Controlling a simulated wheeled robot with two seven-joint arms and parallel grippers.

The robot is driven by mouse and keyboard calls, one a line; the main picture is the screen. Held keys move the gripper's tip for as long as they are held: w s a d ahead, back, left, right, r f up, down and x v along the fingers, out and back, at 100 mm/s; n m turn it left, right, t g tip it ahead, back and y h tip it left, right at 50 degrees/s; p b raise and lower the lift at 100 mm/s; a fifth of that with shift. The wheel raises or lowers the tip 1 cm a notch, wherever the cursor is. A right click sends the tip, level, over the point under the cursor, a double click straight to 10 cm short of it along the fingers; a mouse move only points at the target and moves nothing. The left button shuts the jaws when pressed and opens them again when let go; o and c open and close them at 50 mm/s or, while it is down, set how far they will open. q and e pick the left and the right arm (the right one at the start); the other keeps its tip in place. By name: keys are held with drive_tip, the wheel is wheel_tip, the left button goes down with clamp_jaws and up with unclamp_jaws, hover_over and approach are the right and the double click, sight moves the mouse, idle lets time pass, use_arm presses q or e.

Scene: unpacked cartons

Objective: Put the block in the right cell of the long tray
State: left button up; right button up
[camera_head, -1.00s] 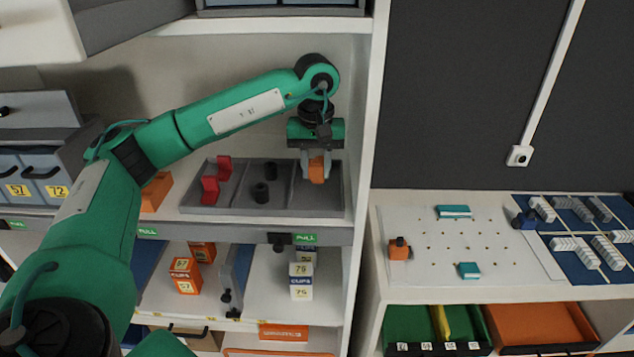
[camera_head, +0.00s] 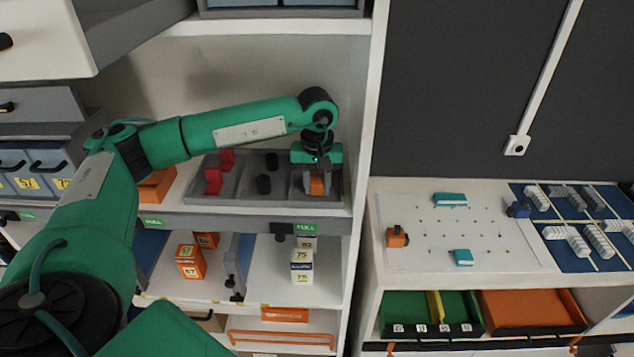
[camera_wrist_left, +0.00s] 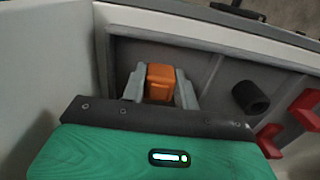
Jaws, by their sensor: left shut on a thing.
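The orange block (camera_head: 316,186) is between the fingers of my left gripper (camera_head: 316,184), which is shut on it. In the head view it is low in the right cell of the long grey tray (camera_head: 250,206). The left wrist view also shows the block (camera_wrist_left: 160,82) between both fingers of the gripper (camera_wrist_left: 160,90), inside the tray's end cell (camera_wrist_left: 215,70). I cannot tell whether the block touches the cell floor. Black cylinders (camera_head: 264,184) stand in the middle cell and red pieces (camera_head: 213,180) in the left cell. My right gripper is not in view.
The shelf's white side wall (camera_head: 362,150) stands close to the right of the tray. An orange box (camera_head: 156,188) is left of the tray. A white pegboard (camera_head: 450,235) with small parts stands farther right. Small cartons (camera_head: 190,262) sit on the shelf below.

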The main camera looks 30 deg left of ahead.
sight(318, 182)
use_arm(q)
drive_tip(key=o, duration=0.9)
drive_tip(key=shift+f, duration=0.1)
drive_tip(key=shift+o, duration=0.2)
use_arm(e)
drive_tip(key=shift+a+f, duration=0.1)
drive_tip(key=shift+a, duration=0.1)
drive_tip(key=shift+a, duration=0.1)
use_arm(q)
drive_tip(key=shift+r, duration=0.35)
wheel_tip(318, 182, up, 6)
drive_tip(key=b, duration=0.2)
drive_tip(key=shift+r+b, duration=0.2)
drive_tip(key=shift+b, duration=0.1)
drive_tip(key=shift+r, duration=0.4)
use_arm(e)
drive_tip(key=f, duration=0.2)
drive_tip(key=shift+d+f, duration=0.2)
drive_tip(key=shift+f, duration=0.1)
